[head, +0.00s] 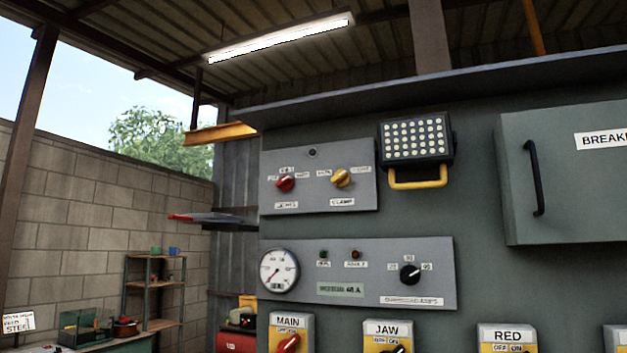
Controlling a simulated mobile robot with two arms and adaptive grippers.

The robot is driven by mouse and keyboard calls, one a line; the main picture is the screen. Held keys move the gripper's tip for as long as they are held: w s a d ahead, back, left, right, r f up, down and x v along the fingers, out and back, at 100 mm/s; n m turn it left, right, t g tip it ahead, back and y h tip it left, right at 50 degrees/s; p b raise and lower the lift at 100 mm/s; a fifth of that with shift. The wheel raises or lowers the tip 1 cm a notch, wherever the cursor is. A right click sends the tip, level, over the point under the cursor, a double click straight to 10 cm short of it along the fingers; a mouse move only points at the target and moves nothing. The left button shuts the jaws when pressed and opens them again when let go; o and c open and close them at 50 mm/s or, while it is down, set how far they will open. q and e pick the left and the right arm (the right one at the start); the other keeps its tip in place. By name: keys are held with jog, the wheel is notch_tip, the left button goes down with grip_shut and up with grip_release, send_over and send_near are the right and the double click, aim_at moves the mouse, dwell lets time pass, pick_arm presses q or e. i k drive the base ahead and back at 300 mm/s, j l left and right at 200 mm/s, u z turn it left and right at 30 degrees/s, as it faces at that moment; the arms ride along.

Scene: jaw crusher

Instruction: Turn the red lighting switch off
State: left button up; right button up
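The red rotary switch (286,183) sits on the left of a light grey plate (312,200) high on the dark cabinet. A small label (286,205) below it appears to read "LIGHTS". Small position labels surround the top of its knob, but they are too blurred to read surely, so I cannot tell its setting. A yellow rotary switch (342,178) labelled "CLAMP" sits to its right on the same plate. A ceiling tube lamp (283,37) glows white. Neither of my grippers is in view, and nothing touches the red switch.
A floodlight (415,138) with a yellow handle juts out right of the plate. Below are a gauge panel (360,305) with a black knob (410,274) and yellow-faced switch boxes marked "MAIN" (290,322), "JAW" and "RED". A breaker door (570,190) with a black handle is at right.

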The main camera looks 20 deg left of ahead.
aim_at(285, 183)
jog(key=j, duration=0.6)
jog(key=i+j, duration=0.15)
jog(key=j, duration=0.5)
